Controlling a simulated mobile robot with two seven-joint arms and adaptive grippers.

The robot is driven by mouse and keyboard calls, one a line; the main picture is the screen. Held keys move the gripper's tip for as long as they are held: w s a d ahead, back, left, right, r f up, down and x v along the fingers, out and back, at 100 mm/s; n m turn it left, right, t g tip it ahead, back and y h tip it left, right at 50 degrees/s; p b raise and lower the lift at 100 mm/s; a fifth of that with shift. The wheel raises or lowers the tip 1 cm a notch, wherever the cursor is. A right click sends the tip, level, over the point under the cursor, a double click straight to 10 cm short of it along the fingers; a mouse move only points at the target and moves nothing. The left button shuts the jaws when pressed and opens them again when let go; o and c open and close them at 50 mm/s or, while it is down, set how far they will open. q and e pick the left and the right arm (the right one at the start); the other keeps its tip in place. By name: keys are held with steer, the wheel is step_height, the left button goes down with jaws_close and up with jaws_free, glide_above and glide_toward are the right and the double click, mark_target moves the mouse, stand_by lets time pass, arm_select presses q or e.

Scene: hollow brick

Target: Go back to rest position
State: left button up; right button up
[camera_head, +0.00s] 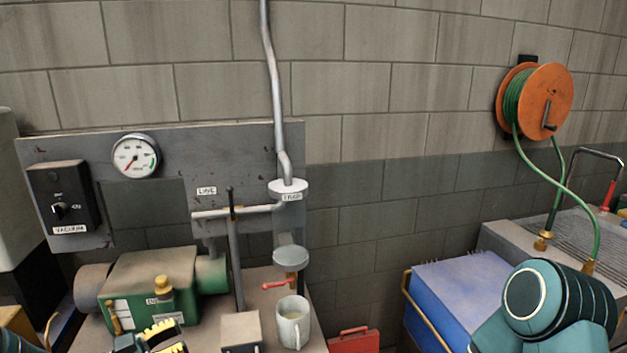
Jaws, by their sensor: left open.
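My left gripper (152,342) shows only in part at the bottom edge of the head view, left of centre. Its dark finger with yellow teeth stands in front of the green pump (150,283); the rest is cut off by the frame. It is open, and I see nothing held in it. Whether it touches the pump cannot be told. My right arm shows as a teal link at the lower right, but its gripper is out of view. A pale mug (293,322) stands upright on the bench below the red-handled valve (278,285), right of my left gripper.
An upright lever (236,250) rises between the pump and the mug. A grey panel with a gauge (135,156) and a vacuum switch (65,205) stands behind. A blue box (455,290), a red case (353,340) and a hose reel (535,102) are to the right.

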arm_select(q)
steer(key=s+d+f+n+y, duration=0.1)
steer(key=d+f+n+y, duration=0.35)
steer(key=f, duration=0.45)
steer(key=d+f+n+y, duration=0.4)
steer(key=f+n+y, duration=0.15)
steer(key=f, duration=0.25)
steer(key=s+d+f+n+g+y, duration=0.15)
steer(key=s+d+f+g, duration=0.3)
steer(key=s, duration=0.75)
steer(key=s+d+f+n+g, duration=0.35)
steer(key=s+f+g, duration=0.25)
steer(key=s, duration=0.5)
steer(key=w+d+f+m+t+b, duration=0.1)
steer(key=w+f+b, duration=0.3)
steer(key=b, duration=0.6)
steer(key=shift+w+d+f+m, duration=0.4)
steer(key=shift+d+f, duration=0.25)
steer(key=shift+d, duration=0.15)
arm_select(e)
step_height(320, 180, down, 10)
steer(key=s, duration=0.2)
steer(key=shift+s+a+g, duration=0.15)
steer(key=shift+g, duration=0.15)
steer(key=shift+r, duration=0.1)
